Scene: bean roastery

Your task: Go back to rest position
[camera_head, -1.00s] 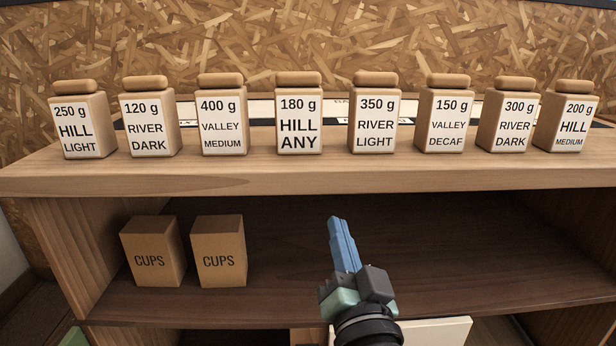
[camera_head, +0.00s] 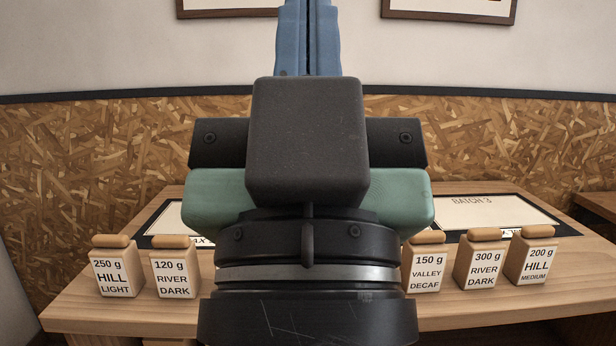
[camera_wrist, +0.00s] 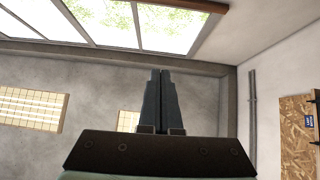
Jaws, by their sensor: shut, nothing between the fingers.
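My gripper (camera_head: 308,40) is raised upright in the middle of the head view, close to the camera. Its two blue fingers are together with nothing between them, and the fingertips run out of the top of the picture. In the wrist view my gripper (camera_wrist: 160,75) points up toward a skylight, with its fingers shut and empty. It is well clear of the wooden shelf top (camera_head: 110,312) in the head view. My arm hides the middle of the shelf top.
Labelled canisters stand along the front, including HILL LIGHT (camera_head: 116,267), RIVER DARK 120 g (camera_head: 175,268), VALLEY DECAF (camera_head: 426,263), RIVER DARK 300 g (camera_head: 481,260) and HILL MEDIUM (camera_head: 533,257). A BATCH 3 panel (camera_head: 500,211) lies behind them. A skylight (camera_wrist: 130,22) shows above.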

